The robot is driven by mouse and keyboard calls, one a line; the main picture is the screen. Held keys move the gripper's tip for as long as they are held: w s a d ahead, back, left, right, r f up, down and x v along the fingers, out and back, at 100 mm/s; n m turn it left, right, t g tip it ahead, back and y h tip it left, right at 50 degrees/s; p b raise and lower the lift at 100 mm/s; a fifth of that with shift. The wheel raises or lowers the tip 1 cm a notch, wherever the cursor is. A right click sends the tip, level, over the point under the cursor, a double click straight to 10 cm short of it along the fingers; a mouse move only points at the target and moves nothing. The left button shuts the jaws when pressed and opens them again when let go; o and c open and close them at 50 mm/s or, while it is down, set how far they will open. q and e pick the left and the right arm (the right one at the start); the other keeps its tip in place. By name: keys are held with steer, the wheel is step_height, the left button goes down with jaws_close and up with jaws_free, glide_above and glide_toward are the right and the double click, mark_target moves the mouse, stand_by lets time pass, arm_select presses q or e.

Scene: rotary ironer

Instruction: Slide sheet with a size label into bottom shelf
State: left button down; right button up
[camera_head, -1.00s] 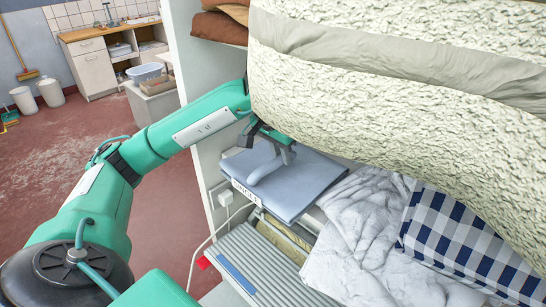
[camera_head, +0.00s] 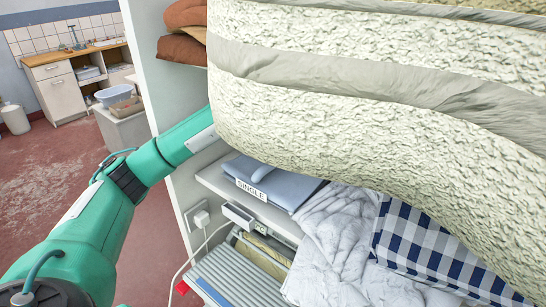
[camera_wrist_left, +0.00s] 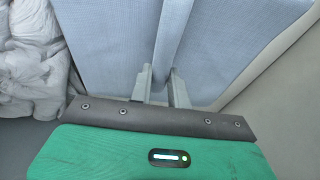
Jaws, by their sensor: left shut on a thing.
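The folded blue-grey sheet (camera_head: 290,190) lies flat on a white shelf (camera_head: 215,181) inside the cabinet. Its white label (camera_head: 251,189) reads SINGLE and faces the front edge of the shelf. In the left wrist view the sheet (camera_wrist_left: 225,45) fills most of the picture. My left gripper (camera_wrist_left: 158,85) is shut on a raised fold of the sheet between its two grey fingers. In the head view most of that gripper and the back of the sheet are hidden by the large cream padded roll (camera_head: 350,110). My right gripper is not in view.
A crumpled white-grey cloth (camera_head: 340,240) and a blue checked cloth (camera_head: 430,240) lie right of the sheet. Brown folded textiles (camera_head: 183,48) sit on a higher shelf. A socket with a cable (camera_head: 201,217) and a ribbed grey unit (camera_head: 225,275) are below. The cabinet side panel (camera_head: 160,80) stands left.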

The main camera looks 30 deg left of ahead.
arm_select(q)
steer(key=w, duration=0.3)
steer(key=shift+w+d+r, duration=0.1)
steer(key=shift+w+d, duration=0.1)
steer(key=shift+d, duration=0.05)
steer(key=shift+w+d+f, duration=0.1)
steer(key=shift+w+f, duration=0.15)
steer(key=shift+w, duration=0.25)
steer(key=shift+w+f, duration=0.25)
steer(key=shift+w, duration=0.25)
steer(key=shift+f+b, duration=0.25)
steer(key=shift+b, duration=0.15)
steer(key=c, duration=1.3)
jaws_free()
steer(key=shift+o, duration=0.2)
